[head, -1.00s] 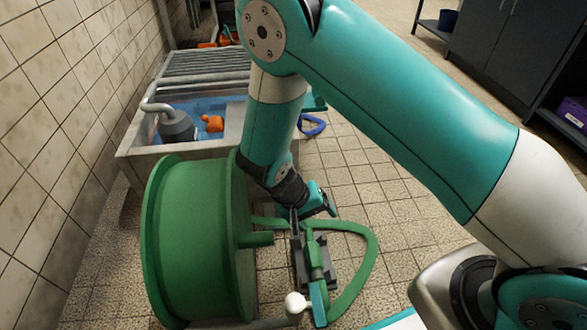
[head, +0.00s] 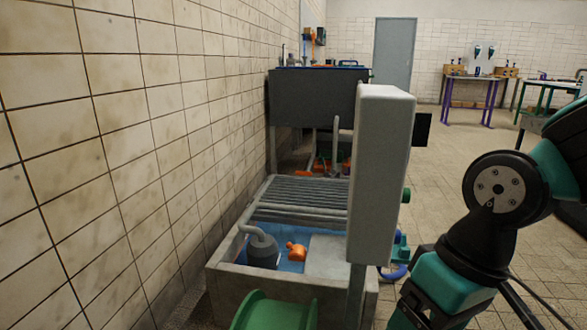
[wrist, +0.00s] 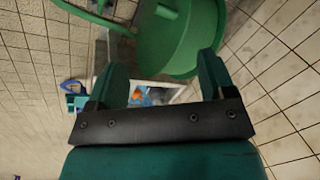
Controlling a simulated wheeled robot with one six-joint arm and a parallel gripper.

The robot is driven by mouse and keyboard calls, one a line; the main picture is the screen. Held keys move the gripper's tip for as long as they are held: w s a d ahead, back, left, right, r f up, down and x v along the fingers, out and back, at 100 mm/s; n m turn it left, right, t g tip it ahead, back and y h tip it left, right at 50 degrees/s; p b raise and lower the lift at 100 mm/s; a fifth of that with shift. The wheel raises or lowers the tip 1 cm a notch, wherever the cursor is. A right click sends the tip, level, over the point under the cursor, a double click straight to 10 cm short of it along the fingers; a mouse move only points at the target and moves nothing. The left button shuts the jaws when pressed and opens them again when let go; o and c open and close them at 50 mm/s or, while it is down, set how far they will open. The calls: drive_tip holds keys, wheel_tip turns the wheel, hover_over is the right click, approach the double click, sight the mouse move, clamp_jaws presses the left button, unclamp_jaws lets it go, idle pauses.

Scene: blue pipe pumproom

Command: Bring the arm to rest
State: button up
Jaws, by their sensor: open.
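My gripper (wrist: 165,85) shows in the wrist view with its two teal fingers wide apart and nothing between them. Beyond the fingers, that view shows part of the green reel (wrist: 195,40) and the basin. In the head view my arm is folded at the right edge, and the gripper's fingertips are out of frame below. The top of the green reel (head: 275,312) shows at the bottom of the head view, apart from the arm.
A basin (head: 290,285) with blue water, a grey pump (head: 263,250) and an orange object (head: 297,251) stands by the left tiled wall. A tall grey box on a post (head: 382,170) rises beside it. Workbenches (head: 470,85) stand far back.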

drive_tip(key=s+r+n+p, duration=0.1)
drive_tip(key=s+r+p, duration=0.1)
drive_tip(key=r+p, duration=1.7)
drive_tip(key=s+r+y+p, duration=0.1)
drive_tip(key=s+r+p, duration=0.1)
drive_tip(key=r+p, duration=1.7)
wheel_tip(320, 180, up, 4)
drive_tip(key=shift+s+r+n+p, duration=0.15)
drive_tip(key=shift+n+p, duration=0.25)
